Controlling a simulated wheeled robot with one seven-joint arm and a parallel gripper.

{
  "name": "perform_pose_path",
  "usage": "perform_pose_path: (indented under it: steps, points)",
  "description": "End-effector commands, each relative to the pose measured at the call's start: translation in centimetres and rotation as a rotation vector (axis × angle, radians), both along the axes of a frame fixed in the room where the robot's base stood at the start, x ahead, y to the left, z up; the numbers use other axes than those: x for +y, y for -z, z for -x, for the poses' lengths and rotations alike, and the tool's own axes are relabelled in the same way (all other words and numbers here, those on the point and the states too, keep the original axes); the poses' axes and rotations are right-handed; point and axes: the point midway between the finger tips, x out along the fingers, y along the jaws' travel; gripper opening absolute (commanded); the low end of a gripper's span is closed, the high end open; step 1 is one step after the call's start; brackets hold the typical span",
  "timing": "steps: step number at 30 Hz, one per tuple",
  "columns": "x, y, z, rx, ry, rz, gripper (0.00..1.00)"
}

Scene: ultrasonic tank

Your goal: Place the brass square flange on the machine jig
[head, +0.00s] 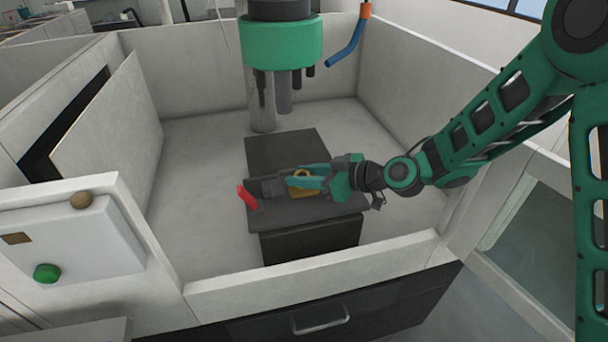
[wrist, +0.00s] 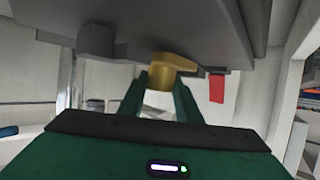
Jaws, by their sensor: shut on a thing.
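The brass square flange (head: 303,185) is a gold-coloured piece between the fingers of my gripper (head: 305,180) in the head view. It also shows in the wrist view (wrist: 166,68) at the tips of my green fingers (wrist: 160,88). My gripper is shut on it, just over the machine jig. The jig (head: 262,186) is a grey block-like fixture with a red handle (head: 247,197), on a dark table (head: 284,148). The red handle shows in the wrist view (wrist: 217,89). The gripper partly hides flange and jig. I cannot tell whether the flange touches the jig.
A green spindle head (head: 283,42) with dark tools hangs above the table. Pale enclosure walls (head: 195,75) surround it, with a low front wall (head: 310,278). A blue nozzle (head: 346,45) hangs at the back right. The white floor beside the table is clear.

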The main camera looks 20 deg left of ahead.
Motion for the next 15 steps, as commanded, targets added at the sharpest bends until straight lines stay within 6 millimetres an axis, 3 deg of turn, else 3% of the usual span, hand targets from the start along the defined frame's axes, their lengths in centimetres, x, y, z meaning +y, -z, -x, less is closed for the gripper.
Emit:
perform_pose_path:
  steps: [15]
  points:
    - [0.04, 0.49, -0.04, -0.001, 0.001, -0.003, 0.0]
